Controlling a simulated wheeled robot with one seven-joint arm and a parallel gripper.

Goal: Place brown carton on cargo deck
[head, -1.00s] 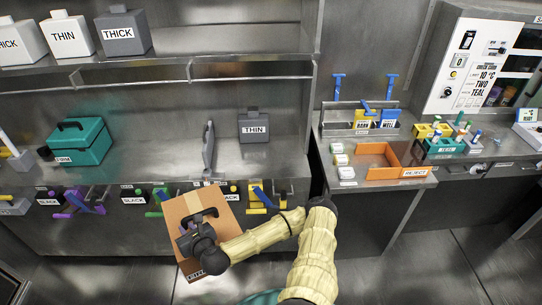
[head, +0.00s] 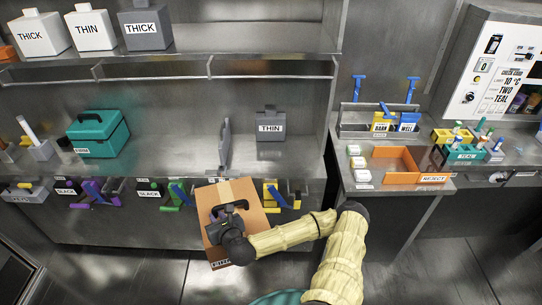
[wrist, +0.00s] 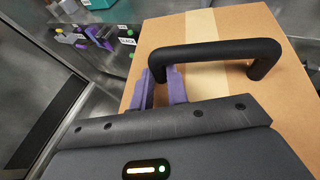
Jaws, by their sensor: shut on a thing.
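The brown carton (head: 252,222) has a lighter tape strip and a black handle on its face. It hangs tilted in front of the workbench's front edge, low in the middle of the head view. My gripper (head: 226,214) is shut on the carton's black handle. In the wrist view the carton (wrist: 225,75) fills the upper right, and the purple fingers of my gripper (wrist: 166,88) are at the left end of the handle. The carton's underside is hidden. I cannot identify a cargo deck in these views.
A bench (head: 190,150) holds a teal case (head: 97,134) and a grey THIN container (head: 271,126). Coloured clamps, one purple (head: 98,194), line its front edge. An orange REJECT tray (head: 395,165) is on the right counter (head: 350,187). Floor (head: 460,255) at the lower right is clear.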

